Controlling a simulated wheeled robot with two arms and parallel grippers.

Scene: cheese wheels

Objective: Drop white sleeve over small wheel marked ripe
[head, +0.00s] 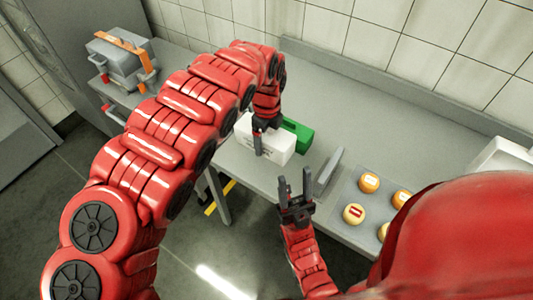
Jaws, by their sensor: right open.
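A white box-like piece (279,151), probably the white sleeve, stands on the grey counter with small unreadable print on its front. A green piece (302,135) stands right behind it. My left gripper (259,142) is down at the white piece, a dark finger in front of its face; whether it grips is hidden. Small round cheese wheels lie to the right: an orange one (368,182), a pale one with a red mark (353,214), another orange one (402,197) and one partly hidden (382,232). Their labels are too small to read. My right gripper (296,188) is open and empty, fingers up, at the counter's front edge.
The wheels lie on a grey tray or mat (345,190). A grey upright bar (328,170) stands beside my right gripper. A white object (505,158) stands at the right. The back counter is clear.

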